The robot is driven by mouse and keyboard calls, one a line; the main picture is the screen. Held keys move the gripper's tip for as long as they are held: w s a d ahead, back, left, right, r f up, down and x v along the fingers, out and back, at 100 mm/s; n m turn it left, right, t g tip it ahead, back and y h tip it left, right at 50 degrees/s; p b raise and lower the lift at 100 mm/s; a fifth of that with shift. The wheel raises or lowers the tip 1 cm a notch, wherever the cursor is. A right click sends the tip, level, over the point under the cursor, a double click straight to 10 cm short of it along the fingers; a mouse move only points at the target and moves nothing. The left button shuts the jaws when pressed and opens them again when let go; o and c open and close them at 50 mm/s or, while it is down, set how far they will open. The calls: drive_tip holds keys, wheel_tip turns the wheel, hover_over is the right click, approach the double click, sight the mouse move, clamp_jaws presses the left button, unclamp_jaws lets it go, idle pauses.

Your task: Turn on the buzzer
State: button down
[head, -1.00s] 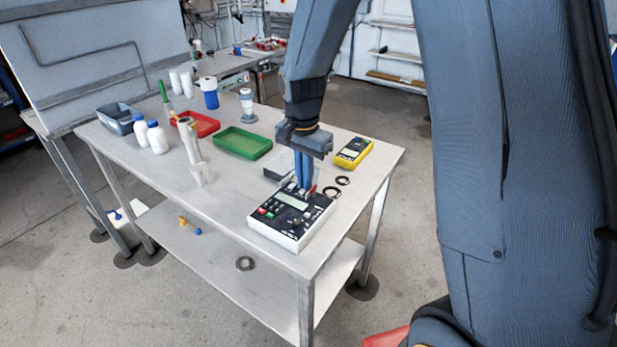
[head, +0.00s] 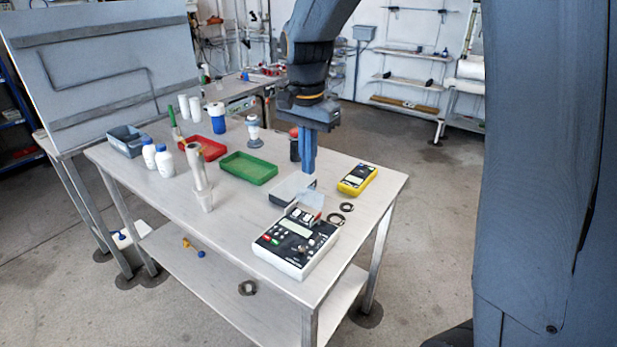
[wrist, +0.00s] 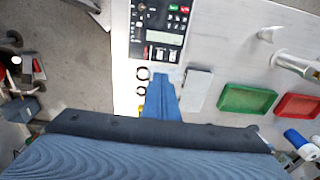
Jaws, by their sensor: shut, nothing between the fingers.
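A black and white control box (head: 275,258) stands at the near right end of the steel table. It has a small display, red and green buttons, knobs and a row of small switches at its back edge. A translucent raised flap (head: 311,196) stands by that edge. The box also shows at the top of the wrist view (wrist: 137,50), with the switches on its lower edge. I cannot tell which control is the buzzer. My gripper (head: 309,170) points down, shut and empty, above and behind the box, apart from it. It also shows in the wrist view (wrist: 162,80).
A yellow meter (head: 357,179) and black rings (head: 346,207) lie right of the box. A grey box (head: 290,188) sits behind it. A green tray (head: 249,168), red tray (head: 205,149) and metal cylinder (head: 198,168) stand left.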

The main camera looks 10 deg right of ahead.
drive_tip(key=shift+r, duration=0.25)
drive_tip(key=s+d+f+n, duration=0.2)
drive_tip(key=s+f+n, duration=0.3)
drive_tip(key=s, duration=0.3)
drive_tip(key=s+d+f+n, duration=0.2)
drive_tip(key=s+f+n, duration=0.2)
drive_tip(key=s, duration=0.5)
drive_tip(key=shift+f+n+t, duration=0.3)
drive_tip(key=shift+f+n, duration=0.1)
drive_tip(key=shift+f, duration=0.05)
drive_tip(key=shift+s+d, duration=0.1)
drive_tip(key=shift+d, duration=0.05)
